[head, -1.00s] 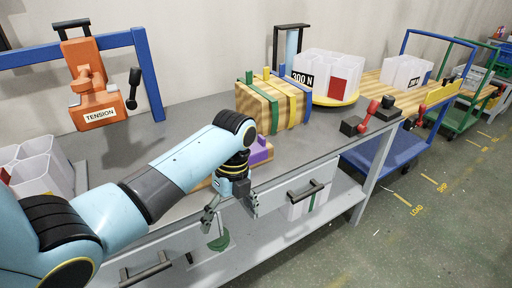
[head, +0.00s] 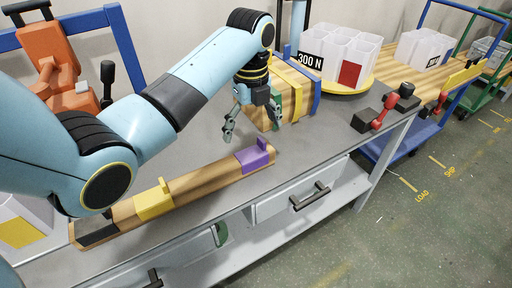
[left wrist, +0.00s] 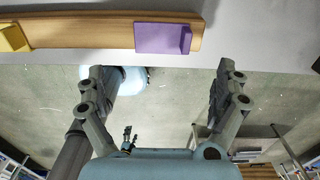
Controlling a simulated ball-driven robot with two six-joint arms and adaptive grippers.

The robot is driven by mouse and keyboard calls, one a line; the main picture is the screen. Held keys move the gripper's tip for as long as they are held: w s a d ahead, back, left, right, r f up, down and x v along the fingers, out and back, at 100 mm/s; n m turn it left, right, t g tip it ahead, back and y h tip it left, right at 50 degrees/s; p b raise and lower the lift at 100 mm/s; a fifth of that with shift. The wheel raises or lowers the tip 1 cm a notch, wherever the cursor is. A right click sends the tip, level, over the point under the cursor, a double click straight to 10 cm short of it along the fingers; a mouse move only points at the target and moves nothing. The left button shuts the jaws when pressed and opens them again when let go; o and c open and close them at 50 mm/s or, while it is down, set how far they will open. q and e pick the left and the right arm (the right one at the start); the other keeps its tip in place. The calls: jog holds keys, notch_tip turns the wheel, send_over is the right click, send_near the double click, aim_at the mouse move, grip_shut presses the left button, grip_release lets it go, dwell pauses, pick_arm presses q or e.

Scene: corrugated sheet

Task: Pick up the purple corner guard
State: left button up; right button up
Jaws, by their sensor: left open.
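The purple corner guard (head: 254,156) sits at the right end of a long wooden bar on the bench. In the left wrist view the purple corner guard (left wrist: 163,38) lies at the top, beyond and between the fingers. My left gripper (head: 252,128) is open and empty, above the bench just behind the guard and apart from it. Its two spread fingers also show in the left wrist view (left wrist: 160,92). My right gripper cannot be made out in the head view; a small dark gripper-like shape is low in the left wrist view (left wrist: 129,139).
The wooden bar (head: 205,180) also carries a yellow guard (head: 154,201) and a black one (head: 97,232). A strapped wooden bundle (head: 285,92) stands close behind the gripper. An orange tension tool (head: 55,65) is at left. A red-handled clamp (head: 375,120) is at right.

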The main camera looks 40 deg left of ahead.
aim_at(252, 155)
pick_arm(q)
jog(key=shift+s+d+f, duration=0.1)
jog(key=shift+s+f, duration=0.1)
jog(key=shift+f, duration=1.2)
jog(key=f, duration=0.4)
jog(key=shift+w+f, duration=0.25)
jog(key=shift+f, duration=0.25)
jog(key=c, duration=1.1)
pick_arm(e)
jog(key=shift+s+d+f, duration=0.1)
jog(key=shift+s+d, duration=0.55)
jog(key=shift+s, duration=0.2)
